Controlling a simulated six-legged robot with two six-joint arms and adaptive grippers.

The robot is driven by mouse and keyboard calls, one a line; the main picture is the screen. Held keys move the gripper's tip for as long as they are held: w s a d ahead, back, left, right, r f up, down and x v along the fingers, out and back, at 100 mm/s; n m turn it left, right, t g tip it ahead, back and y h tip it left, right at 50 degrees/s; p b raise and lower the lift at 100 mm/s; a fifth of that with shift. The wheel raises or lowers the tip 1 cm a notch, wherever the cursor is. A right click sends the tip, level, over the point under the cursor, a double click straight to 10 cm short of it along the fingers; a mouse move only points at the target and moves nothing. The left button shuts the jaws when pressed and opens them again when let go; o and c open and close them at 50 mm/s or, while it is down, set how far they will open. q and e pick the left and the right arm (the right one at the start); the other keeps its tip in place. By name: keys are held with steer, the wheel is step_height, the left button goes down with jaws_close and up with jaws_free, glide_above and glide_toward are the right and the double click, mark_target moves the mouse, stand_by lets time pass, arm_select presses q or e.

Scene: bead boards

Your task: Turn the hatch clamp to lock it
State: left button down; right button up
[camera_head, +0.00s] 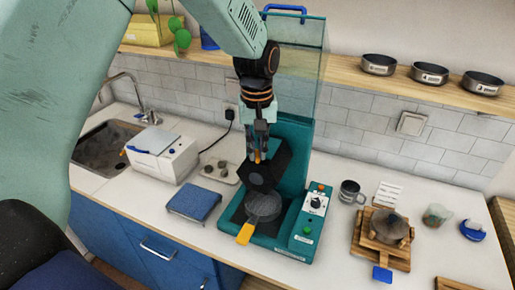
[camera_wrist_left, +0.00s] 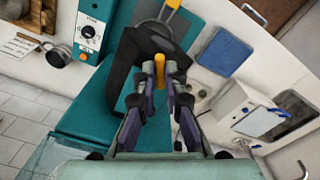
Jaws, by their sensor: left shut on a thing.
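A teal machine (camera_head: 298,222) stands on the white counter, with a dark angular block (camera_head: 279,165) at its front. My left gripper (camera_head: 257,154) comes down from above onto this block. Its fingers are shut on a small orange piece (camera_wrist_left: 160,62) at the block, which appears to be the hatch clamp. The fingers hide most of the piece, so its turn angle cannot be told. Below the block lies a round grey plate (camera_head: 263,207) with an orange handle (camera_head: 245,234) pointing to the front. My right gripper is not in view.
A control box (camera_head: 314,208) with a dial sits at the machine's right. A blue pad (camera_head: 195,202) and a white box (camera_head: 162,155) are on the left. A metal mug (camera_head: 350,192) and a wooden stand (camera_head: 384,238) are on the right. A clear panel (camera_head: 298,75) rises behind.

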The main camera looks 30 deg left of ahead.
mark_target(258, 153)
arm_select(q)
steer(key=m, duration=0.5)
steer(key=shift+w+r+m, duration=0.1)
steer(key=shift+m, duration=0.2)
stand_by(0.5)
steer(key=c, duration=1.4)
jaws_free()
steer(key=shift+r, duration=0.3)
step_height(258, 153, up, 11)
steer(key=shift+r, duration=0.1)
